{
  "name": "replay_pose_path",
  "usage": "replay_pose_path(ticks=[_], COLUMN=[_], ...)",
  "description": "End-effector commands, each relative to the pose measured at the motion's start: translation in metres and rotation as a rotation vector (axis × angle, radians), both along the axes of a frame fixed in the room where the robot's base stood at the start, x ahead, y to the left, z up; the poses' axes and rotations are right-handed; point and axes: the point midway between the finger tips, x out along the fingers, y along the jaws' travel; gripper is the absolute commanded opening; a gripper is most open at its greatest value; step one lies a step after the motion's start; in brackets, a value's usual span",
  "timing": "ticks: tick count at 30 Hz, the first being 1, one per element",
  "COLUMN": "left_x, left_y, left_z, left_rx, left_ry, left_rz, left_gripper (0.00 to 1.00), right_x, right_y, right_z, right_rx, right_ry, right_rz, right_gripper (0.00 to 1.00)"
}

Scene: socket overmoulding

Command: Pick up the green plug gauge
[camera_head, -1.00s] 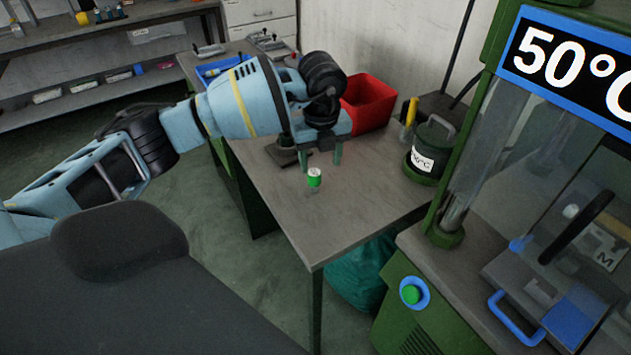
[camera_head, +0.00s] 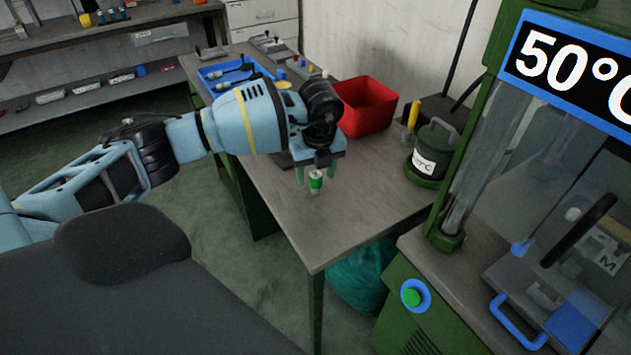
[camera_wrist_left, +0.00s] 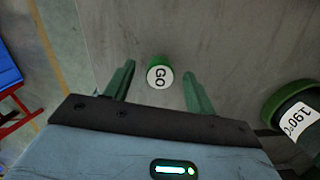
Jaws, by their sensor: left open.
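The green plug gauge (camera_head: 316,182) stands upright on the workbench, with a green body and a pale lower end. In the left wrist view the gauge (camera_wrist_left: 160,75) shows a white top marked "GO" and a green side. My left gripper (camera_head: 317,172) is over the bench at the gauge, its jaws pointing down. In the left wrist view the left gripper (camera_wrist_left: 158,88) is open, with one green finger on each side of the gauge and a gap to both. My right gripper is not in view.
A red bin (camera_head: 366,106) and a dark green lidded pot (camera_head: 431,150) stand behind on the bench (camera_head: 350,225). A blue tray (camera_head: 226,76) with tools is at the back left. The green press (camera_head: 462,190) is at the right. The front of the bench is clear.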

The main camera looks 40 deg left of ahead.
Motion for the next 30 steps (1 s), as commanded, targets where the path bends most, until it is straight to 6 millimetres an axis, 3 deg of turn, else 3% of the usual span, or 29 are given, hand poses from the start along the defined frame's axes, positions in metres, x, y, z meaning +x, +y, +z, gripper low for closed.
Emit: replay_pose_path(ticks=[4, 13, 24, 30], left_x=[0.001, 0.001, 0.001, 0.001], left_y=[0.002, 0.002, 0.002, 0.002], left_z=[-0.016, -0.019, -0.018, -0.018], left_rx=[0.001, 0.000, 0.000, -0.001], left_ry=[0.001, 0.000, 0.000, -0.001], left_rz=[0.000, 0.000, -0.001, 0.000], left_gripper=[0.56, 0.54, 0.06, 0.04], right_x=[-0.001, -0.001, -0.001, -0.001], right_y=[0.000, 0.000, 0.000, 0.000], right_z=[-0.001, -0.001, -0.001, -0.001], right_rx=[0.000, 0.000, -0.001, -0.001], right_ry=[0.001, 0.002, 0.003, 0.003], right_rz=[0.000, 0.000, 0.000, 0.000], right_gripper=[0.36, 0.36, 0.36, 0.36])
